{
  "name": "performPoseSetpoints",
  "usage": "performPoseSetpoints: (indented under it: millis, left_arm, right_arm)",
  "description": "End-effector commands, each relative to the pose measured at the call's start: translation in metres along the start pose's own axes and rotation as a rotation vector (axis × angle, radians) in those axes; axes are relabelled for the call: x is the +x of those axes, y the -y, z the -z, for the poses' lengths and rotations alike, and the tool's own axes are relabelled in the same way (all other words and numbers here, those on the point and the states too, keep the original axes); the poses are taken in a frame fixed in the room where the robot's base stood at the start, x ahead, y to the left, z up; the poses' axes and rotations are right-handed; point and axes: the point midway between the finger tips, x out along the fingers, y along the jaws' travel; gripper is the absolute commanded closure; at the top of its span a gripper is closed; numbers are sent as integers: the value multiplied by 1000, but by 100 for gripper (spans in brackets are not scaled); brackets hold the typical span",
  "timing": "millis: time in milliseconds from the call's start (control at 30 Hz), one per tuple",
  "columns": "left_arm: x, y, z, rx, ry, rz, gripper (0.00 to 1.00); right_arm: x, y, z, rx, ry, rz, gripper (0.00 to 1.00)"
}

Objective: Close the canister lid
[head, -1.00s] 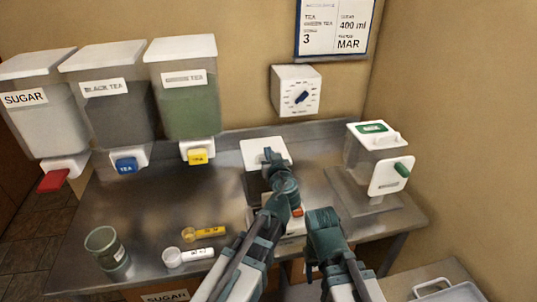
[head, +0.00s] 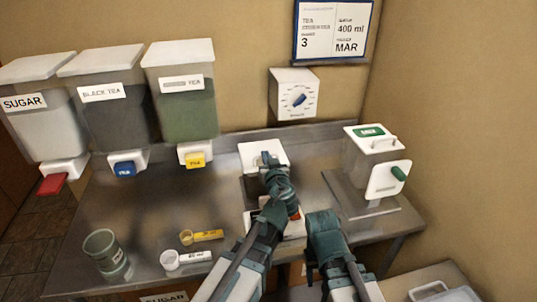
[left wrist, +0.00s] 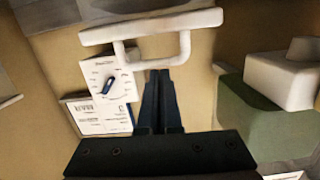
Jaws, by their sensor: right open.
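A white lid (head: 249,151) shows at the back middle of the steel table. A grey canister body below it is largely covered by my left arm. My left gripper (head: 267,160) is at the lid. In the left wrist view, the lid's edge (left wrist: 150,26) and its U-shaped white handle (left wrist: 130,58) lie just beyond the fingertips (left wrist: 160,73). The fingers are close together, with no clear part of the handle between them. I cannot tell whether they touch it. My right gripper (head: 309,274) is open and empty over the table's front.
Sugar (head: 40,115), black tea (head: 112,112) and green tea (head: 186,105) dispensers hang at the left. A white-lidded dispenser (head: 372,155) stands at the right. A timer (head: 294,95) is on the wall.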

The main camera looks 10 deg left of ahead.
Motion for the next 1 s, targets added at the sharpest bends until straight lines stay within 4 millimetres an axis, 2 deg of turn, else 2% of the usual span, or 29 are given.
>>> performPoseSetpoints:
  millis: [33,200,267,700,1000]
  left_arm:
    - [-3,4,10,8,-7,0,100]
    - [0,8,33,41,-34,3,100]
    - [-3,7,16,42,-35,1,100]
    - [-32,3,-36,42,-36,-1,100]
    - [-45,2,-55,42,-36,1,100]
  right_arm:
    - [-8,-1,-1,0,0,0,44]
    - [-26,-2,-2,0,0,0,44]
    - [-9,-1,-1,0,0,0,44]
    - [39,4,2,0,0,0,44]
    - [56,5,3,0,0,0,44]
